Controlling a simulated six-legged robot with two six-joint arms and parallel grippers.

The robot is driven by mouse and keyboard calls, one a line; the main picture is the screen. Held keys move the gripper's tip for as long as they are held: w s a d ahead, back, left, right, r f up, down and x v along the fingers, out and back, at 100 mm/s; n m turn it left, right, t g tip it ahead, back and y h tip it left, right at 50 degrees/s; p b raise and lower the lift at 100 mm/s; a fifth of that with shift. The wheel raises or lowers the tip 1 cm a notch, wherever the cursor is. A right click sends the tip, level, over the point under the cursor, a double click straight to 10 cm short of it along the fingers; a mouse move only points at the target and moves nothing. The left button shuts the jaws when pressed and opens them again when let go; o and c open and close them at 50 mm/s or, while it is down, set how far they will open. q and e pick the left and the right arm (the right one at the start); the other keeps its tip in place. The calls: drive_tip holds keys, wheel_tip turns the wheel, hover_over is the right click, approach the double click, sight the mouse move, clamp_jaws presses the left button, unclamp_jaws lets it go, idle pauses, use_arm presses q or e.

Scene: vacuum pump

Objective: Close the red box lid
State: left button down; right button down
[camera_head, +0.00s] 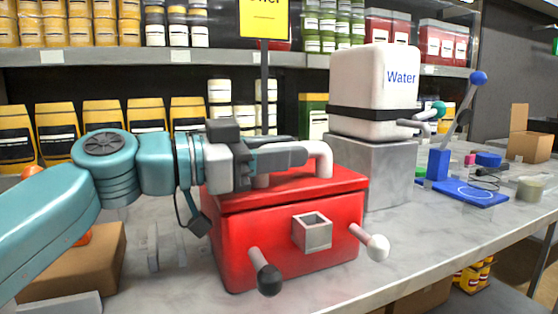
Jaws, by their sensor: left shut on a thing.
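The red box (285,238) stands on the grey counter in the middle of the view. Its red lid (345,180) lies across the top, roughly level; I cannot tell whether a thin gap is left under it. A white handle (325,160) rises from the lid. My left gripper (303,154) reaches in from the left above the lid and is shut on this handle, hiding part of it and the back left of the lid. A square socket and two knobbed levers, one black and one white, are on the box front. My right gripper is not in view.
A white water tank (373,92) stands on a grey block (384,165) behind the box at the right. A blue lever stand (465,189) is farther right. A brown box (72,265) lies at the left under my arm. Stocked shelves line the back.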

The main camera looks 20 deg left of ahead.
use_arm(q)
drive_tip(key=shift+f, duration=0.25)
drive_tip(key=c, duration=0.9)
unclamp_jaws()
drive_tip(key=shift+r, duration=0.1)
drive_tip(key=b+v, duration=0.1)
drive_tip(key=v, duration=1.5)
drive_tip(key=shift+s+a, duration=0.1)
drive_tip(key=shift+s, duration=0.05)
